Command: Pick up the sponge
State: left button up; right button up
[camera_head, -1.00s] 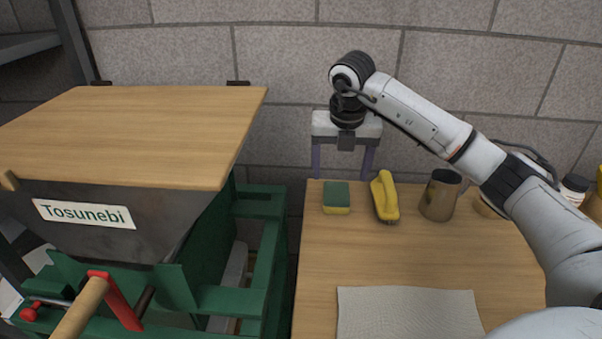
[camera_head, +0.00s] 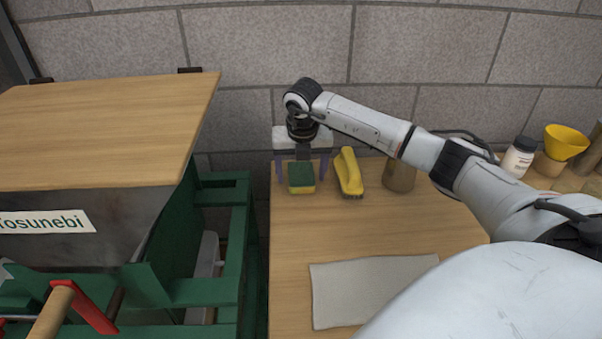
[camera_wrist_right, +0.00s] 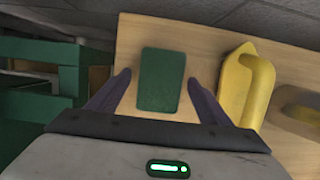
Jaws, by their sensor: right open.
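The sponge (camera_head: 301,179) has a dark green top and a yellow lower layer. It lies flat at the back left of the wooden table. My right gripper (camera_head: 303,172) is open and points down over the sponge. In the right wrist view the green top of the sponge (camera_wrist_right: 161,80) shows between the two purple fingers of the gripper (camera_wrist_right: 158,95), with a gap on each side. The fingers do not touch it. My left gripper is not in view.
A yellow brush (camera_head: 348,173) lies just right of the sponge, close to the right finger. A brown mug (camera_head: 399,177) stands beyond it. A grey cloth (camera_head: 365,287) lies at the front of the table (camera_head: 375,228). A green frame (camera_head: 236,262) stands left.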

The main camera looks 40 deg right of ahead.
aim_at(302, 174)
jog(key=c, duration=1.1)
jog(key=shift+r, duration=0.1)
notch_tip(302, 174, up, 10)
jog(key=shift+f, duration=0.1)
jog(key=shift+o, duration=1.4)
jog(key=shift+c, duration=1.1)
jog(key=shift+s, duration=0.1)
